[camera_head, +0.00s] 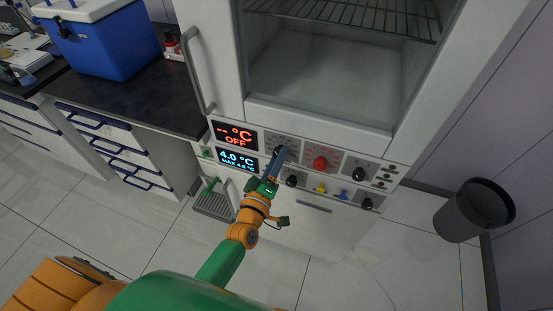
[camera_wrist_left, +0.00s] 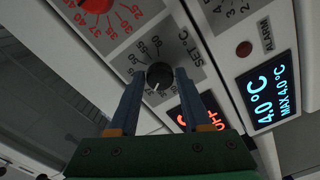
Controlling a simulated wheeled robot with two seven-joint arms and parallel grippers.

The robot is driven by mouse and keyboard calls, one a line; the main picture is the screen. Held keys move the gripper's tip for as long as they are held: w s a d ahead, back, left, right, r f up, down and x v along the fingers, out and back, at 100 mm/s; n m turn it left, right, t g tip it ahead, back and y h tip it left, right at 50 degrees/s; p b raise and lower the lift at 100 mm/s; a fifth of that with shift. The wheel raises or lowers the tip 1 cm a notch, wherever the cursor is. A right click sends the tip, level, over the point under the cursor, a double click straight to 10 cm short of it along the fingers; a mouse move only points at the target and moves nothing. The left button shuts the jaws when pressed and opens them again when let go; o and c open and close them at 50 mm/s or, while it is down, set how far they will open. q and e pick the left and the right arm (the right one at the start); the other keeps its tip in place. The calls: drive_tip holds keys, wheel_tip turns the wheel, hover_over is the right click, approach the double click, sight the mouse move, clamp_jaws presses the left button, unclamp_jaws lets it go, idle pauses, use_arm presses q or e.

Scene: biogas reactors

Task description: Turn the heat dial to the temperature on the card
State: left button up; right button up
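The heat dial (camera_head: 281,150) is a black knob at the upper left of the cabinet's control panel, partly hidden by my left gripper (camera_head: 277,158). In the left wrist view the black knob (camera_wrist_left: 159,75) has a white pointer mark, with a numbered scale and "SET °C" printed around it. The two blue-grey fingers of my left gripper (camera_wrist_left: 158,82) are apart, with their tips at either side of the knob. I cannot tell whether they touch it. The red display (camera_head: 235,134) reads "-- °C OFF". I cannot make out a card. My right gripper is out of view.
A red knob (camera_head: 320,163) and a black knob (camera_head: 358,174) sit right of the dial. Smaller knobs and a blue display (camera_head: 236,160) reading 4.0 °C are below. A blue cooler (camera_head: 108,42) stands on the left bench. A black bin (camera_head: 470,213) stands right.

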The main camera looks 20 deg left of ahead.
use_arm(q)
drive_tip(key=shift+o, duration=1.3)
drive_tip(key=s, duration=0.7)
drive_tip(key=shift+a, duration=0.1)
